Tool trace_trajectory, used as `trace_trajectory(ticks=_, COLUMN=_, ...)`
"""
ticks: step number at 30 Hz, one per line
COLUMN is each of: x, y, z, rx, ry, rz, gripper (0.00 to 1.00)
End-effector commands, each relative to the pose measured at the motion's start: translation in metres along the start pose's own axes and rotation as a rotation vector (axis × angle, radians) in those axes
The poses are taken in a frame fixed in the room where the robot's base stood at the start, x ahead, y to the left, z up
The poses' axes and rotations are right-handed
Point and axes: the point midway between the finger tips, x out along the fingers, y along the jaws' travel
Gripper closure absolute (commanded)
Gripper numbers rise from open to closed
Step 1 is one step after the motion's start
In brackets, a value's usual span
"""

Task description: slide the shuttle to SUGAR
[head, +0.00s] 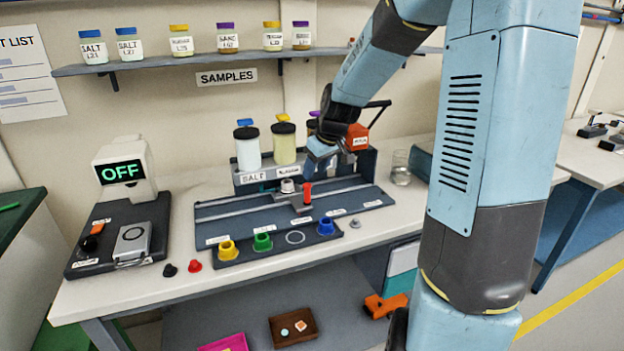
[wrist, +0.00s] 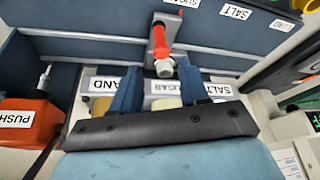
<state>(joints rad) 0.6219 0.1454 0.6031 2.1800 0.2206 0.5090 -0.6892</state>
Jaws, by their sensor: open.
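The shuttle (head: 303,208) is a small grey carriage on the rails of the blue plate, with an upright red handle and a whitish round piece beside it. In the wrist view the red handle (wrist: 159,42) stands ahead of and between my fingers. My gripper (head: 314,166) is open, above and behind the handle; the wrist view shows its two blue fingers (wrist: 160,78) apart with nothing between their pads. A SUGAR label (wrist: 172,87) shows on the dispenser between SAND and SALT. Another SUGAR tag (wrist: 188,3) is cut off at the top, slightly right of the handle.
A red PUSH box (head: 357,137) stands close right of my gripper. Jars (head: 247,148) stand behind the rails. Yellow, green and blue cups (head: 264,242) sit in a front rack. A scale reading OFF (head: 124,172) is left; a glass (head: 401,167) is right.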

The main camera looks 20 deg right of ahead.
Motion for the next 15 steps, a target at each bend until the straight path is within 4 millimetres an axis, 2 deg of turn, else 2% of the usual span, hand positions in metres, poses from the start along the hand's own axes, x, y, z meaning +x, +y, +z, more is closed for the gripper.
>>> trace_trajectory(ticks=6, x=-0.023, y=0.001, z=0.000, rx=0.001, ry=0.001, rz=0.002, gripper=0.56)
trace_trajectory(ticks=15, x=-0.030, y=0.001, z=0.001, rx=0.001, ry=0.000, rz=0.000, gripper=0.56)
